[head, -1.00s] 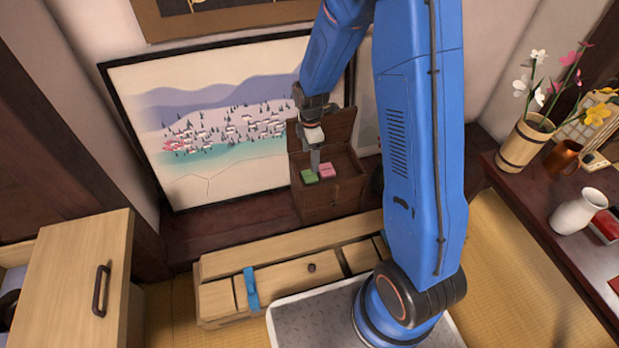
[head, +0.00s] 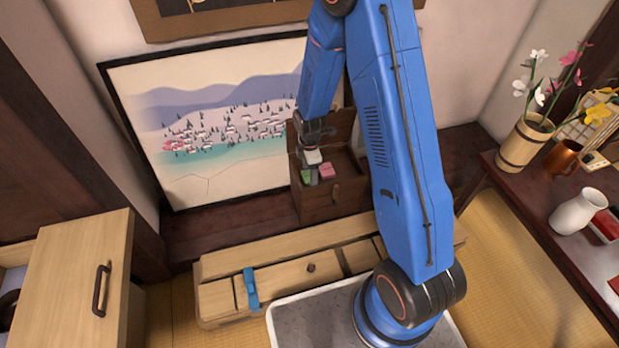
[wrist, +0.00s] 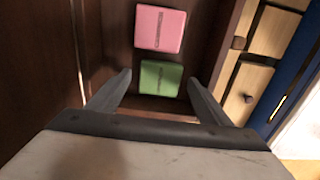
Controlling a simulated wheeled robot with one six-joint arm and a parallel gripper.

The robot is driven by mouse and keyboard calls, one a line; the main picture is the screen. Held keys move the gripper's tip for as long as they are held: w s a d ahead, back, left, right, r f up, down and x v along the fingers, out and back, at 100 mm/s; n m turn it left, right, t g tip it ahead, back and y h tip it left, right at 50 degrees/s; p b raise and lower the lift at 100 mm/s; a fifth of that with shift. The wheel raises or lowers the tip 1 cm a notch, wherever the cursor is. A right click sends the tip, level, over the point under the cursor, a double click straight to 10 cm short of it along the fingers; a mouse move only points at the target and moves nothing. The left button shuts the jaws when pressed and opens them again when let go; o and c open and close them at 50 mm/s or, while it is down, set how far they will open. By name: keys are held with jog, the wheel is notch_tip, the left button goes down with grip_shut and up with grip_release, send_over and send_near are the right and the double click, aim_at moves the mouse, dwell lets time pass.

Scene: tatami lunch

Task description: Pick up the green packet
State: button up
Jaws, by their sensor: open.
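The green packet (wrist: 160,78) is a small flat square lying in the dark wooden box (head: 337,199). In the head view the green packet (head: 305,176) is partly covered by my gripper (head: 312,176). In the wrist view my gripper (wrist: 158,90) is open, with one finger to the left and one to the right of the green packet. I cannot tell whether the fingers touch it or how far they reach down beside it. A pink packet (wrist: 159,29) lies beside the green one, farther from my gripper; it also shows in the head view (head: 327,171).
The box has a raised lid (head: 330,130) behind the packets, and its walls stand close around my gripper. A low light-wood chest (head: 285,272) is in front. A framed landscape picture (head: 210,130) leans at the wall behind, to the left.

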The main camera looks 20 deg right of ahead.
jog(key=shift+f, duration=0.2)
jog(key=c, duration=1.1)
jog(key=shift+r, duration=0.1)
